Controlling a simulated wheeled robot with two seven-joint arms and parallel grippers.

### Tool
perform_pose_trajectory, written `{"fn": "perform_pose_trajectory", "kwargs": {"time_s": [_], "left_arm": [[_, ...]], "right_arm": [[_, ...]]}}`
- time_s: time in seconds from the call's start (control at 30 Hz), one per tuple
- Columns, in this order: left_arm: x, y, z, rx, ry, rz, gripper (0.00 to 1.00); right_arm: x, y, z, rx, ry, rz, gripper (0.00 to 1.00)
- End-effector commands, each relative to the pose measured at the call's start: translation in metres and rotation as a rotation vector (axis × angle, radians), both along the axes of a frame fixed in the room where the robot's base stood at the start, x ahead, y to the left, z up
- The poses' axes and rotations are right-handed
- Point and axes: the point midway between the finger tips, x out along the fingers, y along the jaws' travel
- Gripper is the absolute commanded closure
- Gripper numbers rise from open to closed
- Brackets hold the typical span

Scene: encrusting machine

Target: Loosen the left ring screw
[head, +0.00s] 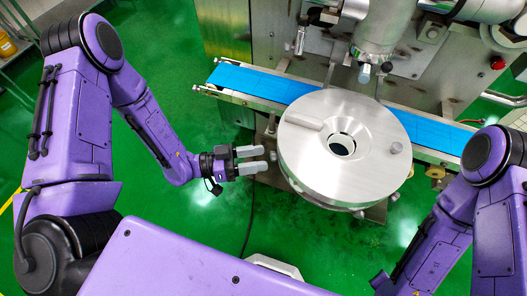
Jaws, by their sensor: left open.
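The encrusting machine's round steel disc (365,175) lies in the middle of the head view, with a dark central hole. I cannot tell which small fitting is the left ring screw; the disc's underside is hidden. My left gripper (265,160) is open and empty, just left of the disc. Its two grey fingers point right, toward the disc's left edge. My right arm comes in at the lower right; its gripper does not show.
A blue conveyor belt (262,84) runs behind the disc from upper left to right. A steel nozzle head (375,40) hangs above the belt. The steel machine body (280,35) stands behind. Green floor is clear left of the disc. A rack stands at far upper left.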

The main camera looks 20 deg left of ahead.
Motion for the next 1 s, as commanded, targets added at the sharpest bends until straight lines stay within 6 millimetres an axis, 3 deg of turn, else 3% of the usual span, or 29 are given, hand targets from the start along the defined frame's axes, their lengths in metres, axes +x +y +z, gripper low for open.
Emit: {"fn": "perform_pose_trajectory", "kwargs": {"time_s": [0.17, 0.43, 0.47, 0.6, 1.0], "left_arm": [[0.009, -0.018, 0.001, 0.002, 0.0, -0.002, 0.46], [0.011, -0.021, 0.0, 0.001, 0.001, 0.001, 0.46], [0.011, -0.02, 0.0, 0.001, 0.001, 0.001, 0.53], [0.011, -0.02, 0.0, 0.001, 0.001, 0.001, 0.98], [0.011, -0.02, 0.0, -0.023, 0.046, 0.001, 1.0]], "right_arm": [[0.0, 0.0, 0.006, 0.0, 0.0, 0.0, 1.0], [0.0, 0.0, 0.006, 0.0, 0.0, 0.0, 1.0], [0.0, 0.0, 0.006, 0.0, 0.0, 0.0, 1.0], [0.0, 0.0, 0.006, 0.0, 0.0, 0.0, 1.0], [0.0, 0.0, 0.006, 0.0, 0.0, 0.0, 1.0]]}}
